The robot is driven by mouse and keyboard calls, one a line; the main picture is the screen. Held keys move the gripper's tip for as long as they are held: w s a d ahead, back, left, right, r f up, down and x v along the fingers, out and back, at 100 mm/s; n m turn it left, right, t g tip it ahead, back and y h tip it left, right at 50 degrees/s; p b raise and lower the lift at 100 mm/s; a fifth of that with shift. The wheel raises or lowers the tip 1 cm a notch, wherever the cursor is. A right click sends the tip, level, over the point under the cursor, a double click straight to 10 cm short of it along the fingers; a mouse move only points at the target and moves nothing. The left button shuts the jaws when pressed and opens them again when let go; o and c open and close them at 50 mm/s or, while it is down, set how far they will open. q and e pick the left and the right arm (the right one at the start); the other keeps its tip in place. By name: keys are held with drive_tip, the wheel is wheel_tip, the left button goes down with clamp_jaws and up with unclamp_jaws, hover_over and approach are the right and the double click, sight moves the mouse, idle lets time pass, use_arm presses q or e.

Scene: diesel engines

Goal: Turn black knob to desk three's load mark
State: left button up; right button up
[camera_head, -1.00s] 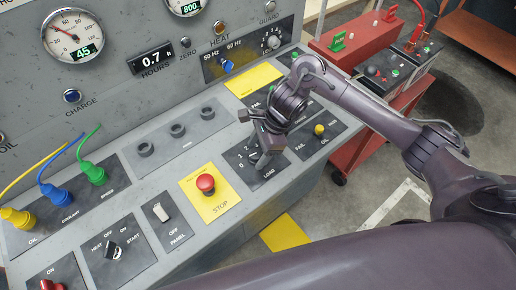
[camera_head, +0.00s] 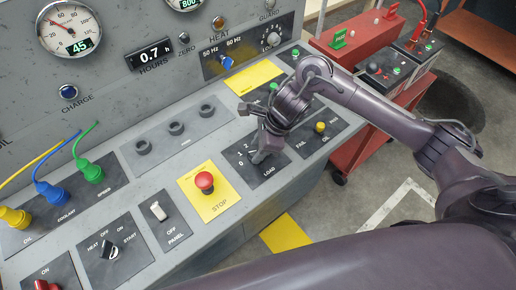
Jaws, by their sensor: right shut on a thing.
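The grey sloping control desk (camera_head: 225,152) fills the left and middle of the head view. Its dark LOAD plate (camera_head: 268,172) carries the marks 0, 1 and 2 on its left side. My right gripper (camera_head: 262,154) comes down over this plate and is shut on the black knob there. The fingers hide nearly all of the knob, so I cannot tell which mark it points to. My left gripper is not in view.
A red STOP button (camera_head: 205,181) on a yellow plate sits just left of the LOAD plate. A FAIL/OIL plate with a yellow button (camera_head: 320,127) lies to the right. A red cart (camera_head: 362,150) stands beyond the desk's right end.

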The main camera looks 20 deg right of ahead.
drive_tip(key=m+t+b, duration=0.1)
drive_tip(key=m, duration=0.1)
drive_tip(key=shift+s+f+m, duration=0.1)
drive_tip(key=shift+m, duration=0.3)
drive_tip(key=m+t, duration=0.1)
drive_tip(key=m, duration=0.1)
drive_tip(key=shift+m+h, duration=0.4)
drive_tip(key=m, duration=0.1)
drive_tip(key=m+h, duration=0.1)
drive_tip(key=shift+s+a+r+m+t+p, duration=0.1)
drive_tip(key=shift+a+r+m+t+p, duration=0.1)
drive_tip(key=shift+m+t+p, duration=0.2)
drive_tip(key=shift+r+m+h+p, duration=0.1)
drive_tip(key=shift+m+h+p, duration=0.2)
drive_tip(key=shift+m+p, duration=0.35)
drive_tip(key=shift+m, duration=0.65)
drive_tip(key=m+h+p, duration=0.1)
drive_tip(key=m+p, duration=0.1)
drive_tip(key=p, duration=0.1)
drive_tip(key=m+h+p, duration=0.1)
drive_tip(key=m+p, duration=0.2)
drive_tip(key=m+h+p, duration=0.1)
drive_tip(key=m+p, duration=0.1)
drive_tip(key=p, duration=0.1)
drive_tip(key=shift+a+m, duration=0.25)
drive_tip(key=shift+m, duration=0.15)
drive_tip(key=shift+m+h+p, duration=0.6)
drive_tip(key=shift+m+p, duration=0.6)
drive_tip(key=shift+p, duration=0.3)
drive_tip(key=shift+f, duration=0.2)
